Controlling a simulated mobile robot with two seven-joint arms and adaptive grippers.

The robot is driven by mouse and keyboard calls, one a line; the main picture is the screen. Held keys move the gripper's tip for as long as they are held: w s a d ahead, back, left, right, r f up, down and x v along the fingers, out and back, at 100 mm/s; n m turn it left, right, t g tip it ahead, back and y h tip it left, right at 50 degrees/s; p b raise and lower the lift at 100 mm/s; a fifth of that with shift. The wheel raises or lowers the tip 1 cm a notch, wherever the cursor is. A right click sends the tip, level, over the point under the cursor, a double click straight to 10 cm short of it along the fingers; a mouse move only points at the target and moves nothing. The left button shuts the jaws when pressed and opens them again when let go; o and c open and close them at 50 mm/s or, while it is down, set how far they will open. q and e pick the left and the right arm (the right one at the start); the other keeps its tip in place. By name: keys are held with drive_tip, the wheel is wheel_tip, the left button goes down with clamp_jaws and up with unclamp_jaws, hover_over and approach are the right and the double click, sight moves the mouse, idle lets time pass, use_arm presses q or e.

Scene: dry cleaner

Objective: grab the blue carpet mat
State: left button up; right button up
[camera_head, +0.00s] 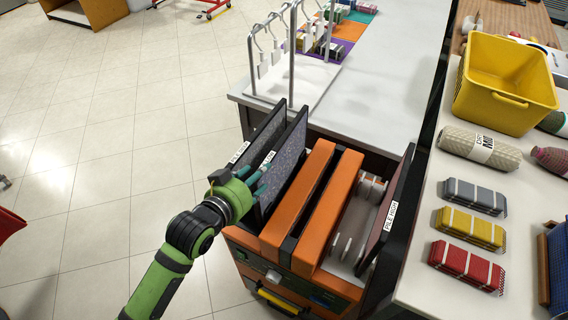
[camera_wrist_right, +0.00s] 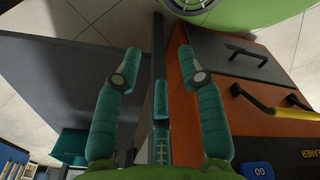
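A bluish-grey speckled mat (camera_head: 285,162) stands upright in the rack left of the orange machine in the head view. A darker grey panel (camera_head: 256,143) stands just left of it; both have white labels at their near edges. My right gripper (camera_head: 262,178), green with teal fingers, is at the near edge of these panels. In the right wrist view its fingers (camera_wrist_right: 160,85) are spread apart, with a thin dark upright edge (camera_wrist_right: 158,45) between them. Whether any finger touches it cannot be told. My left gripper is not in view.
The orange machine (camera_head: 310,195) with a yellow handle (camera_head: 278,300) stands right of the mats. A dark panel labelled PILE HIGH (camera_head: 386,222) stands further right. A white counter with a yellow basket (camera_head: 505,82) and banded bundles lies right. Tiled floor (camera_head: 110,130) left is open.

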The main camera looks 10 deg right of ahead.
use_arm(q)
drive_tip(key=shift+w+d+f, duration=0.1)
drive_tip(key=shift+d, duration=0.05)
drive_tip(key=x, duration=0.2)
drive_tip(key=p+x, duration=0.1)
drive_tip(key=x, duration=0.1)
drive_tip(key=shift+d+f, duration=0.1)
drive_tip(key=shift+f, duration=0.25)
use_arm(e)
drive_tip(key=shift+s+a+r, duration=0.2)
drive_tip(key=shift+a+r, duration=0.05)
drive_tip(key=shift+a, duration=0.2)
drive_tip(key=shift+s+a+r, duration=0.2)
drive_tip(key=shift+a+r, duration=0.05)
drive_tip(key=shift+a, duration=0.2)
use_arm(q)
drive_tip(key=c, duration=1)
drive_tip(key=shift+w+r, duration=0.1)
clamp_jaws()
use_arm(e)
drive_tip(key=shift+d, duration=0.3)
